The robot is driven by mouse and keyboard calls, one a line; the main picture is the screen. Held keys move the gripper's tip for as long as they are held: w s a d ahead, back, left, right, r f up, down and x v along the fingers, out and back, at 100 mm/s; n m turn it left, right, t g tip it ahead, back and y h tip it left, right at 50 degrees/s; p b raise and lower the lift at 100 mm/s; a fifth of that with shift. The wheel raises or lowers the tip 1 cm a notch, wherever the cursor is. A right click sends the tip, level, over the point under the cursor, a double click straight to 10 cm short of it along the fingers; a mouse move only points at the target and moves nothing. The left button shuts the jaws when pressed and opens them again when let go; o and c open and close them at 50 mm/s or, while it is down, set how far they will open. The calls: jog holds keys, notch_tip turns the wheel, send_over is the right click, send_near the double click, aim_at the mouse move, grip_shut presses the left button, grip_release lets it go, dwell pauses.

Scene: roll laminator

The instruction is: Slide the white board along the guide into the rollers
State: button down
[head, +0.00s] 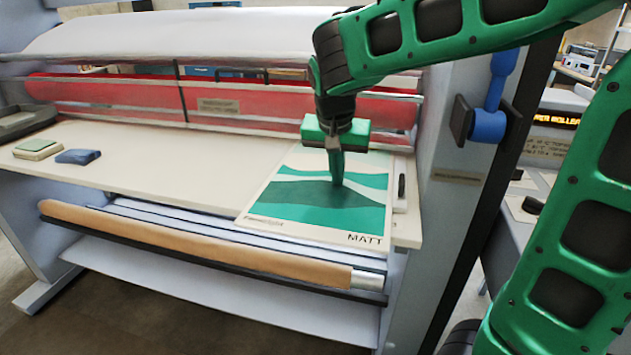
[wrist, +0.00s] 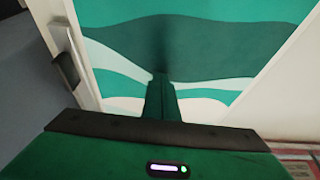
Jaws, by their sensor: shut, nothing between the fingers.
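The white board (head: 283,208) lies flat on the cream table at the right end. It bears a green wave print and the word MATT, and it fills much of the wrist view (wrist: 265,96). The guide (head: 401,188) runs along the board's right side; a metal strip with a dark knob shows at the left in the wrist view (wrist: 63,50). The red roller (head: 230,103) spans the machine behind the table. My gripper (head: 337,182) is shut and empty, fingers pointing down over the printed area. I cannot tell whether the tips touch it. The gripper body hides part of the board's far end.
A blue block (head: 78,156) and a pale green pad (head: 37,149) lie at the table's left. A brown roll (head: 190,236) hangs below the front edge. A blue lever (head: 489,120) is on the right side panel. The table's middle is clear.

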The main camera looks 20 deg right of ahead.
aim_at(349, 161)
jog(key=shift+d, duration=0.1)
jog(key=shift+w+d, duration=0.6)
jog(key=shift+w, duration=0.2)
jog(key=shift+w+d, duration=0.6)
jog(key=shift+w, duration=0.15)
jog(key=shift+d, duration=0.1)
jog(key=shift+w+d, duration=0.6)
jog(key=shift+w, duration=0.2)
jog(key=shift+w+d, duration=0.6)
jog(key=shift+w, duration=0.15)
jog(key=shift+w+d, duration=1.25)
jog(key=shift+w, duration=0.3)
